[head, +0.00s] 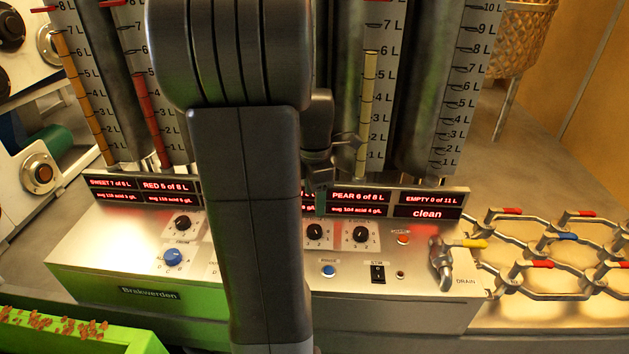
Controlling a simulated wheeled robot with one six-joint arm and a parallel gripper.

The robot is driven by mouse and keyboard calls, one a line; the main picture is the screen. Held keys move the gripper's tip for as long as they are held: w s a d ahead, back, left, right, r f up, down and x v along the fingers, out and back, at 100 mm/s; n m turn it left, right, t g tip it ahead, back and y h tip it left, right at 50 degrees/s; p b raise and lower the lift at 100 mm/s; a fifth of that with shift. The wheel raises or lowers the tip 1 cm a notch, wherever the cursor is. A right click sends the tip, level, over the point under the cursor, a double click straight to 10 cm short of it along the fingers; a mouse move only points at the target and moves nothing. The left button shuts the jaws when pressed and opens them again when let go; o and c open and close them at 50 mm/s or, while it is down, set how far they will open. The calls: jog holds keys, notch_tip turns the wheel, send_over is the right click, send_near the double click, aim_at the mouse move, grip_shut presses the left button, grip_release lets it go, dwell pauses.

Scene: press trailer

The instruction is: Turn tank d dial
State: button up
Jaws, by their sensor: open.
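The control panel (110,245) has several dials. Two black dials, one (315,232) just right of my arm and one (361,234) further right, sit below the red displays. Another black dial (183,223) and a blue dial (173,257) sit left of my arm. The dial letters are too small to read, so I cannot tell which is tank d's. The fourth visible display (360,203) reads PEAR 6 of 8 L. My dark gripper (318,187) is open, partly hidden behind my arm, in front of the tanks and above the black dial beside my arm. My arm hides the panel's middle.
Tall gauges (372,100) stand behind the panel. A rinse button (328,271), a rocker switch (378,273) and a yellow-handled drain valve (443,262) are on the right. A green bin (75,335) is front left.

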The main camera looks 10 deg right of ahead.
notch_tip(320, 180, up, 4)
send_over(315, 228)
dwell(0.4)
notch_tip(315, 228, down, 14)
jog(key=shift+r, duration=0.1)
dwell(0.5)
